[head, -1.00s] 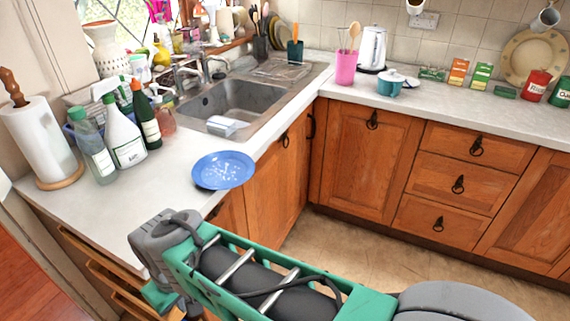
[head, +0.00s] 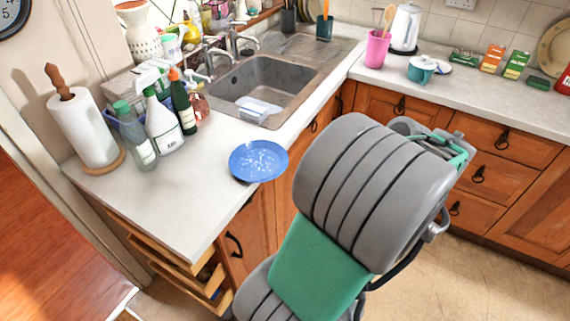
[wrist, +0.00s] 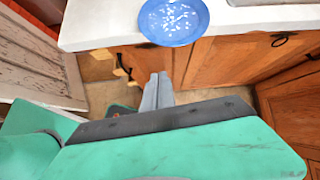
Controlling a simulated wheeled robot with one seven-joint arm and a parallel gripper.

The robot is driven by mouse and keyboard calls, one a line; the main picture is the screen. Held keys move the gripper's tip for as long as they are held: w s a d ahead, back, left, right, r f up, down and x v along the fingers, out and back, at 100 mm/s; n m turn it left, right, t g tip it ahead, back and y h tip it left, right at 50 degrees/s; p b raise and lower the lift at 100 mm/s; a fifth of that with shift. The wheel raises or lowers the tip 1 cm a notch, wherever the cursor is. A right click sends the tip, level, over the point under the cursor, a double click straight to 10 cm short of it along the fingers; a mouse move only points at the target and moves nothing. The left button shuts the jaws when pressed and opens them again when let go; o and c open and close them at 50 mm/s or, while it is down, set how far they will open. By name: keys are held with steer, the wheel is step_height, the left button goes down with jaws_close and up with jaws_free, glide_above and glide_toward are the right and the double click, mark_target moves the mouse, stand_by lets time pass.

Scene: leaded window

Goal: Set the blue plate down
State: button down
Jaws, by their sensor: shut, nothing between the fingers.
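The blue plate (head: 258,161) with a white speckled pattern lies flat on the pale worktop (head: 190,190), right at its front edge. Its rim appears to stick out slightly past the edge. In the wrist view the plate (wrist: 173,20) is at the top, apart from my gripper (wrist: 158,76). My gripper's fingers are together with nothing between them, in front of the cupboards and below worktop level. In the head view I cannot make out the fingers; my arm fills the middle right.
A paper towel roll (head: 84,125), spray bottle (head: 162,124) and other bottles stand left of the plate. The sink (head: 262,85) lies behind it. Open drawers (head: 165,255) jut out below the worktop. Bare worktop lies left of the plate.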

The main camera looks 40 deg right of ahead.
steer(key=w+a+f+m+b, duration=0.1)
steer(key=w+a+f, duration=0.1)
steer(key=w+f, duration=0.4)
steer(key=w, duration=0.3)
steer(key=shift+a+b, duration=0.3)
steer(key=shift+a, duration=0.05)
steer(key=shift+w+m+t, duration=0.15)
steer(key=shift+m+t, duration=0.15)
